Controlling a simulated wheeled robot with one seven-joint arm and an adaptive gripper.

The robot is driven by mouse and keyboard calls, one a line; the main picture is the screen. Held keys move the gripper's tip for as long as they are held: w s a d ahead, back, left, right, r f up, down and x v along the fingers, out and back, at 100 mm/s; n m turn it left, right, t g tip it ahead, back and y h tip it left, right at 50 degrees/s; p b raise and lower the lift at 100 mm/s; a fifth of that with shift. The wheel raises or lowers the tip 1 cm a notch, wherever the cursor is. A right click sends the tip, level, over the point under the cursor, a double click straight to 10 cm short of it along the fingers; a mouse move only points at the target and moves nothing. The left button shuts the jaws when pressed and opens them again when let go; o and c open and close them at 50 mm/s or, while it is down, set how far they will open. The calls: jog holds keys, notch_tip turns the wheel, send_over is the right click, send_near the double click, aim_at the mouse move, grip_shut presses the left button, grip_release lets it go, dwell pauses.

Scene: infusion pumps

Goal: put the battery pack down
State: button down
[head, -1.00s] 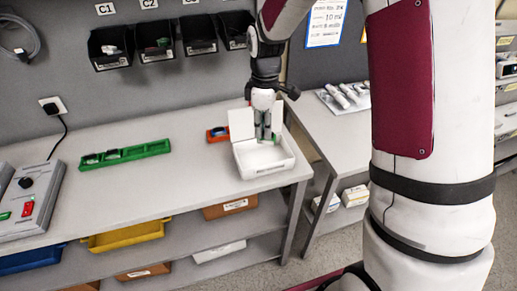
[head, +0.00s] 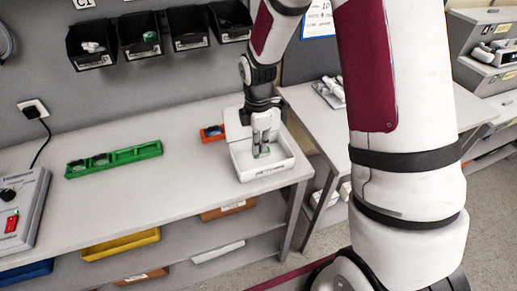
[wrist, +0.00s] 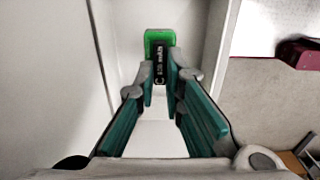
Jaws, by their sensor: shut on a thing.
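The battery pack (wrist: 160,66) is dark with a green end and white print. It also shows in the head view as a small green end (head: 264,153) low in the white open box (head: 268,172). My gripper (wrist: 162,82) is shut on the battery pack, with its fingertips on either side of it. In the head view, my gripper (head: 261,146) points down into the box from above. The box floor is close under the pack; whether they touch cannot be told.
Dark bins (head: 138,34) hang on the wall. A device (head: 22,205) with a red switch sits at the left edge. Worktop between is clear.

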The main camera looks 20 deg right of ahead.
jog(key=shift+f, duration=1.3)
jog(key=shift+f, duration=0.1)
jog(key=c, duration=1.7)
grip_release()
notch_tip(320, 180, up, 12)
jog(key=s+r+m+t, duration=0.3)
jog(key=s+r+m, duration=0.55)
jog(key=r, duration=0.45)
jog(key=shift+s+d+r+m+t+b, duration=0.15)
jog(key=shift+s+r+m+t, duration=0.45)
jog(key=shift+s+m, duration=1.3)
jog(key=shift+s+a+r+m+t+b, duration=0.15)
jog(key=shift+s+r+m, duration=0.95)
jog(key=shift+s, duration=1.45)
jog(key=shift+s+d+r+m+t+b, duration=0.15)
jog(key=shift+s+r+m+t, duration=0.35)
jog(key=shift+s+m, duration=1.5)
